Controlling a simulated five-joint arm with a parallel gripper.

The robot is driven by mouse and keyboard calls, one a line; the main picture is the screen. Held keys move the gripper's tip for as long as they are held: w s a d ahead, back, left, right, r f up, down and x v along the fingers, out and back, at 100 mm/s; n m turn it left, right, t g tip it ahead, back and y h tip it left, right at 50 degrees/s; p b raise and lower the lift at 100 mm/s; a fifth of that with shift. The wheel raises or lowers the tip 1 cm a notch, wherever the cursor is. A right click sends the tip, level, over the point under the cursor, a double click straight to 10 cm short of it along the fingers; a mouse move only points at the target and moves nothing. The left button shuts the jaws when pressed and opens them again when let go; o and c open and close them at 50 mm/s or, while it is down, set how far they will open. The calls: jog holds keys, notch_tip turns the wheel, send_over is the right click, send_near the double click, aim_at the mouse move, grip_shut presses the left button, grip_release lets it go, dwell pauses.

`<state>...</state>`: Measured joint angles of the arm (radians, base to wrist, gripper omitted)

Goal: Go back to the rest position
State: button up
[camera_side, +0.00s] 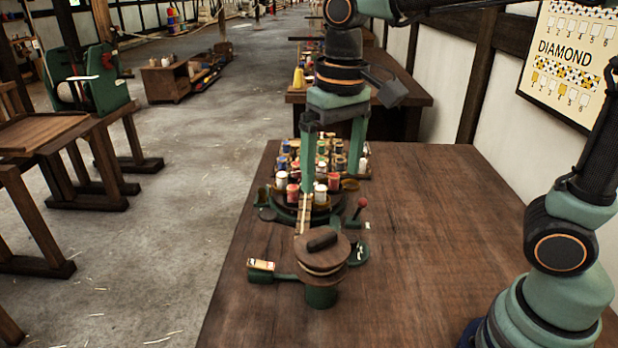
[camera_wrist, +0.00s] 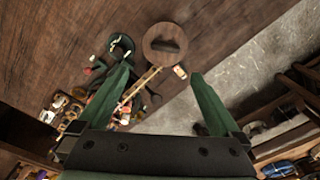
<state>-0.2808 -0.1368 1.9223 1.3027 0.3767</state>
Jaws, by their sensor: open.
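My gripper (camera_side: 334,165) hangs from the arm over the wooden table (camera_side: 430,215), pointing down, its two green fingers spread apart. In the side view its fingers overlap a cluster of coloured spools (camera_side: 292,194) on a round green-edged stand. In the wrist view the gripper (camera_wrist: 166,88) is open with nothing held between its fingers. A round wooden lid with a dark handle (camera_side: 321,252) sits on a green base at the table's front. The lid also shows in the wrist view (camera_wrist: 160,58). A light wooden strip (camera_side: 303,214) runs from the lid towards the spools.
A small lever with a red knob (camera_side: 361,203) stands right of the spools. A rack of more spools (camera_side: 352,163) lies behind. The right part of the table is bare. A wall with a DIAMOND poster (camera_side: 572,62) is at the right; wooden benches (camera_side: 60,145) stand left.

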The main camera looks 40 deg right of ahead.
jog(key=s+d+f+n+t, duration=0.1)
jog(key=s+d+t, duration=0.3)
jog(key=d, duration=0.5)
jog(key=shift+d+f+t, duration=0.2)
jog(key=shift+f+t, duration=0.25)
jog(key=shift+t, duration=0.05)
